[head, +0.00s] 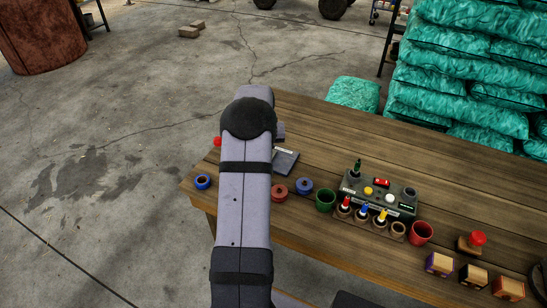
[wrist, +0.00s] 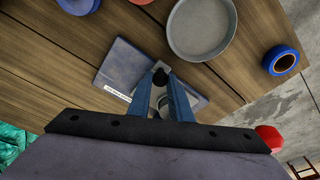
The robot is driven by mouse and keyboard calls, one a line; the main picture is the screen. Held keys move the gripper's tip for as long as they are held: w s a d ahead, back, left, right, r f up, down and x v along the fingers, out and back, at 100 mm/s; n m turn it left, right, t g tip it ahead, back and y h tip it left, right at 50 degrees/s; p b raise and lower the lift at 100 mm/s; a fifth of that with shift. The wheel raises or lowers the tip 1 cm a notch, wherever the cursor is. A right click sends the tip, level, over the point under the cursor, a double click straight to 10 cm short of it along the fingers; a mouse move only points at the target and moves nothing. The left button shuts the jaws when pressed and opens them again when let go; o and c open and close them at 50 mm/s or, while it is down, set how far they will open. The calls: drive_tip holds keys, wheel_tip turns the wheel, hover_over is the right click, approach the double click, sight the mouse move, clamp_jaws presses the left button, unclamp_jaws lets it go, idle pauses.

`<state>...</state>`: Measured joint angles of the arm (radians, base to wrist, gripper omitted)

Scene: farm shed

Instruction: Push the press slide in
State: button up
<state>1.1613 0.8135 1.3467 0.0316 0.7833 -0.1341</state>
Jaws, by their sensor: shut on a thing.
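A flat dark blue-grey plate (wrist: 138,68) with a white label strip lies on the table in the wrist view. It looks like the press, and it also shows just right of my arm in the head view (head: 286,162). My gripper (wrist: 161,72) is over this plate, its two blue fingers pointing at it. The fingers are shut on a small grey and black piece (wrist: 160,79). I cannot tell if this piece is the press slide or is joined to the plate. In the head view my arm hides the gripper.
A round grey pan (wrist: 205,27) and a blue tape roll (wrist: 281,60) lie beside the plate. A red knob (wrist: 270,138) is near the table edge.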

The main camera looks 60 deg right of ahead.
drive_tip(key=shift+w, duration=1.05)
drive_tip(key=o, duration=1.8)
drive_tip(key=shift+o, duration=0.2)
drive_tip(key=shift+r+p, duration=0.15)
drive_tip(key=shift+p, duration=0.2)
drive_tip(key=d+p+v, duration=0.1)
drive_tip(key=p+v, duration=0.4)
drive_tip(key=v, duration=0.2)
drive_tip(key=shift+w+r, duration=0.35)
drive_tip(key=shift+r, duration=0.1)
drive_tip(key=shift+d, duration=0.1)
